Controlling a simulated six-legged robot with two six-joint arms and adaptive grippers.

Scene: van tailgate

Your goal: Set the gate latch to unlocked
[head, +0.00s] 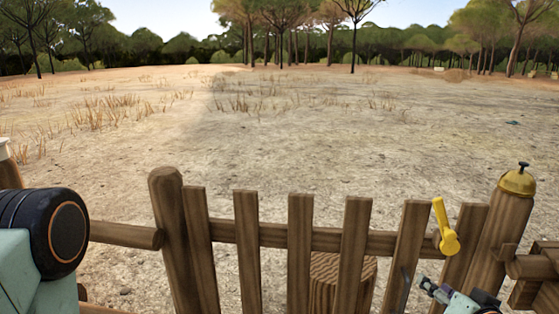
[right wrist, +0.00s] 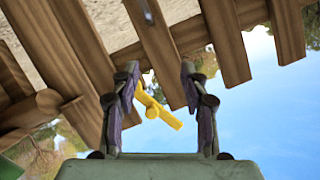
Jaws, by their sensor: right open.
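The yellow gate latch (head: 440,218) is on the right part of the wooden gate (head: 300,240). Its handle points up and leans slightly left from a round pivot at its lower end. My right gripper (head: 418,286) is below and left of the latch in the head view, partly cut off by the bottom edge. In the right wrist view my right gripper (right wrist: 160,72) has its two fingers spread apart and empty. The yellow latch (right wrist: 168,119) appears between the fingers there, beyond them; contact is not visible. My left gripper is out of view.
A brass-coloured bell (head: 517,183) sits on the right gate post (head: 500,235). A thick left post (head: 175,240) stands at the gate's other end. A tree stump (head: 325,268) shows behind the slats. Open dry ground lies beyond.

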